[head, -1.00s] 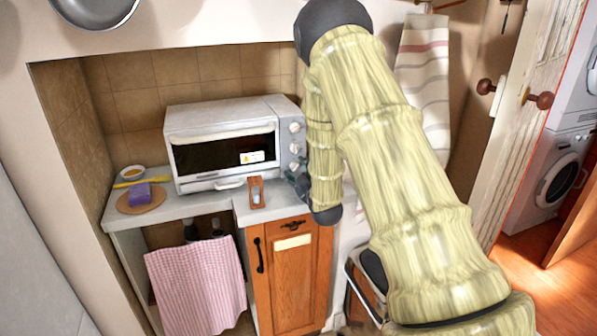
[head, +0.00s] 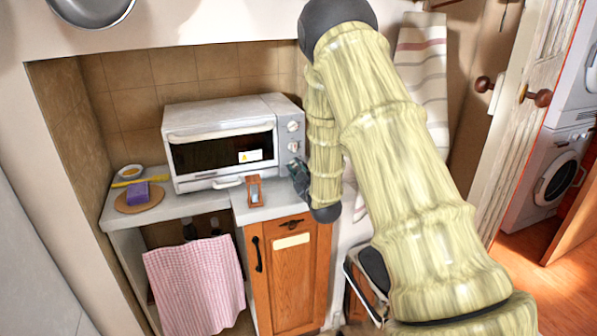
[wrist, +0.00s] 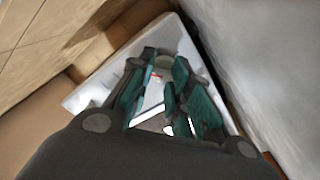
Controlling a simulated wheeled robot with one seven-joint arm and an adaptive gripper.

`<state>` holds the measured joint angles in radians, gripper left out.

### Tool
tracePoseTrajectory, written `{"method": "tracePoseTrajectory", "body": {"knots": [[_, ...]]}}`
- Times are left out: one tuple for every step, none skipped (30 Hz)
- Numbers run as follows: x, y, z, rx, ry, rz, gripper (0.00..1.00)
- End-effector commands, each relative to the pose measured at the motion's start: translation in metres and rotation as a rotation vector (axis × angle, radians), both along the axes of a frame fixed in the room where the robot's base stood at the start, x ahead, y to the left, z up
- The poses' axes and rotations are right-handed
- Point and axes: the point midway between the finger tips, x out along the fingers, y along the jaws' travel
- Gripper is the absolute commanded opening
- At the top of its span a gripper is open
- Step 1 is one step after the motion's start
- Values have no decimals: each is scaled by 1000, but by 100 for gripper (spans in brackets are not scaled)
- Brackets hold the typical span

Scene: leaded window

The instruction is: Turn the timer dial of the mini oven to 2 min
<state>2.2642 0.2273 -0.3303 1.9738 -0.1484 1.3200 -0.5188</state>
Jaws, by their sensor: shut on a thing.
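The mini oven (head: 222,118), white with a dark glass door, stands on the counter in the tiled niche. Its control panel on the right side of the front has two pale dials in view, an upper dial (head: 293,126) and a middle dial (head: 293,146). My gripper (head: 299,178) is at the lower part of this panel and hides what is there, so the dial it holds and its pointer do not show. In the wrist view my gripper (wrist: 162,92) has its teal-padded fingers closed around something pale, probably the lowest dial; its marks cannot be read.
A small wooden-framed item (head: 254,190) stands on the counter just left of my gripper. A purple block (head: 138,191) lies on a round board at the left, near a small bowl (head: 131,171). A striped towel (head: 420,85) hangs behind my arm.

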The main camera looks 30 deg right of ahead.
Motion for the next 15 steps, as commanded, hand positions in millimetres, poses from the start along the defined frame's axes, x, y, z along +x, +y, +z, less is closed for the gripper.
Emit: {"method": "tracePoseTrajectory", "body": {"knots": [[-1,6,-8,26,6,9,0],[-1,6,-8,38,4,9,0],[-1,7,-8,46,2,10,0],[-1,7,-7,48,2,11,0],[-1,7,-8,47,3,11,0],[-1,8,-8,47,3,12,0],[-1,8,-8,47,3,12,0],[-1,8,-8,47,5,12,0],[-1,8,-8,47,5,12,0],[-1,8,-8,46,5,12,0],[-1,9,-9,47,6,13,25],[-1,9,-9,47,6,13,32],[-1,9,-9,47,6,13,37],[-1,8,-8,46,5,12,43],[-2,7,-8,46,4,10,50]]}}
